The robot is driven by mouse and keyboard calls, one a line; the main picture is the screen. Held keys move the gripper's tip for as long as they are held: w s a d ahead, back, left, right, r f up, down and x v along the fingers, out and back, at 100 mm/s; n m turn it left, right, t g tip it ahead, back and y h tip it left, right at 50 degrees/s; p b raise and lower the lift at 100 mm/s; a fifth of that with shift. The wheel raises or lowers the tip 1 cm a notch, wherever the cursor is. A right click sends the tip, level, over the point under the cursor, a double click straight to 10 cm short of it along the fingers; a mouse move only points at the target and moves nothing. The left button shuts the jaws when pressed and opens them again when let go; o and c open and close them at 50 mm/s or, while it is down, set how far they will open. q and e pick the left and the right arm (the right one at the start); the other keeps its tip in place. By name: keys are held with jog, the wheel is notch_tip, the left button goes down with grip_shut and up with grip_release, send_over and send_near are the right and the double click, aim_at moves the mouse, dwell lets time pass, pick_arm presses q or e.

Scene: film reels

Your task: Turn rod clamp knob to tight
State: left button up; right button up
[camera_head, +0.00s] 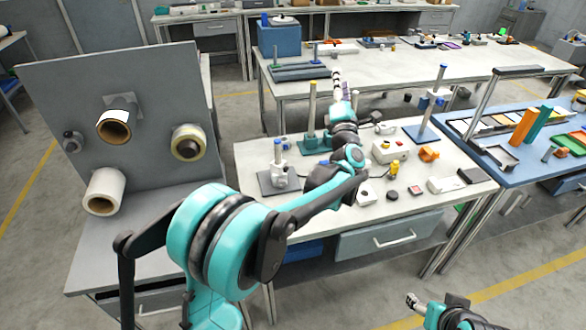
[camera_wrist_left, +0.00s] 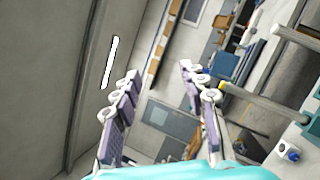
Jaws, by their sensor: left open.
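Several rod stands stand on the front white table, and I cannot tell which clamp knob is meant. One stand has a green base and a yellow-tipped rod (camera_head: 312,103); one has a grey base and white clamp (camera_head: 278,150); one has a blue base and blue-and-white clamp (camera_head: 430,103). My left gripper (camera_head: 342,83) is raised above the table, right of the yellow-tipped rod. In the wrist view its fingers (camera_wrist_left: 162,100) are apart and empty, with the yellow-tipped rod (camera_wrist_left: 262,114) to their right. A white block with a blue knob (camera_wrist_left: 288,153) shows lower right. My right gripper (camera_head: 412,300) is low at the bottom edge, its jaws unclear.
A grey panel (camera_head: 70,95) with rolls stands at the left. Small boxes, an orange part (camera_head: 429,154) and a yellow knob crowd the front table (camera_head: 250,155). A blue table (camera_head: 560,170) with trays is at the right. A second white table (camera_head: 390,65) stands behind.

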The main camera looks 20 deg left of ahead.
pick_arm(q)
jog(key=s+a+f+n+g+y, duration=0.1)
jog(key=f+n+g+y, duration=0.2)
jog(key=f+n, duration=0.6)
jog(key=s+a+f+n+g+y+p, duration=0.1)
jog(key=f+n+g+y, duration=0.3)
jog(key=f+n+g, duration=0.4)
jog(key=s+a+f+n+g+y+p, duration=0.1)
jog(key=s+a+f+n+g+y, duration=0.2)
jog(key=f, duration=1.2)
jog(key=shift+s+a+f+n+g+y, duration=0.15)
jog(key=shift+n+g, duration=0.4)
jog(key=shift+n, duration=0.6)
jog(key=shift+d+f+n+g+y, duration=0.1)
jog(key=shift+n+g+y, duration=0.1)
jog(key=shift+n+g, duration=0.65)
jog(key=shift+s+a+f+n+g+y, duration=0.15)
jog(key=shift+n+g, duration=0.15)
jog(key=shift+n, duration=1.1)
jog(key=x, duration=0.2)
jog(key=b+x, duration=0.1)
jog(key=x, duration=0.1)
jog(key=b+x, duration=0.1)
jog(key=x, duration=0.1)
jog(key=shift+s+a+f, duration=0.15)
jog(key=shift+a+f, duration=0.05)
jog(key=shift+f, duration=0.2)
jog(key=shift+a+r, duration=0.1)
jog(key=shift+a, duration=0.45)
grip_shut()
